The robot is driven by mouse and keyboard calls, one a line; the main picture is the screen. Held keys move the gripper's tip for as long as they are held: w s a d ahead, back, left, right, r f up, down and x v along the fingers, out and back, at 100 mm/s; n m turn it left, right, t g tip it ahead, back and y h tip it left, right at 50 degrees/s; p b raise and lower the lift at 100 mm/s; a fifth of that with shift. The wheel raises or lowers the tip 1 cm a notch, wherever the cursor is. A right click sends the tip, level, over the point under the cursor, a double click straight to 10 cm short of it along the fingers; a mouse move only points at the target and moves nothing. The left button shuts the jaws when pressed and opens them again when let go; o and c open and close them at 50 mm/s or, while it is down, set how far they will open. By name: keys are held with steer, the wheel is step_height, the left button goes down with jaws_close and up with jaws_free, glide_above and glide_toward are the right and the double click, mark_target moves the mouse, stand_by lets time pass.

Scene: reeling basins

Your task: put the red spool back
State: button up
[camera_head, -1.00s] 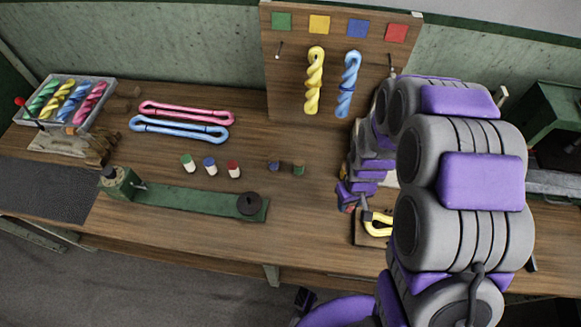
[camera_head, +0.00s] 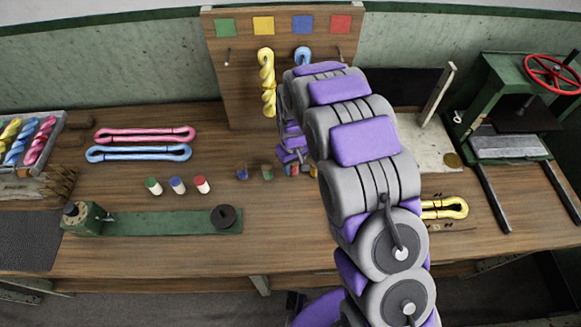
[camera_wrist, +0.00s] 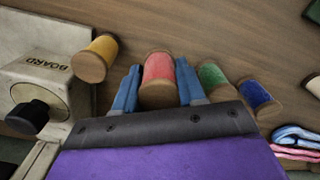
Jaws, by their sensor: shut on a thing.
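The red spool (camera_wrist: 158,72) is between the two blue fingers of my gripper (camera_wrist: 157,88) in the wrist view. The fingers are shut on its sides. In the head view the red spool (camera_head: 292,170) shows only as a small patch by the fingers, partly hidden by my arm. It is in line with the other spools, between the green spool (camera_wrist: 215,80) and the yellow spool (camera_wrist: 99,57). The blue spool (camera_wrist: 257,95) is beyond the green one. I cannot tell whether the red spool touches the bench.
A pale block marked BOARD with a black knob (camera_wrist: 30,116) is close left in the wrist view. Several capped pots, one with a red cap (camera_head: 202,185), stand left of the spools. A green bar (camera_head: 160,222) lies in front. A press (camera_head: 510,125) stands right.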

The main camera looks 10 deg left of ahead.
steer(key=shift+w+a, duration=0.55)
steer(key=shift+a, duration=0.1)
step_height(320, 180, down, 4)
steer(key=shift+r+b, duration=0.1)
steer(key=shift+b, duration=0.35)
steer(key=shift+d+r, duration=0.1)
steer(key=o, duration=1.1)
steer(key=shift+w, duration=0.1)
steer(key=shift+c, duration=0.2)
step_height(320, 180, up, 12)
steer(key=p, duration=0.2)
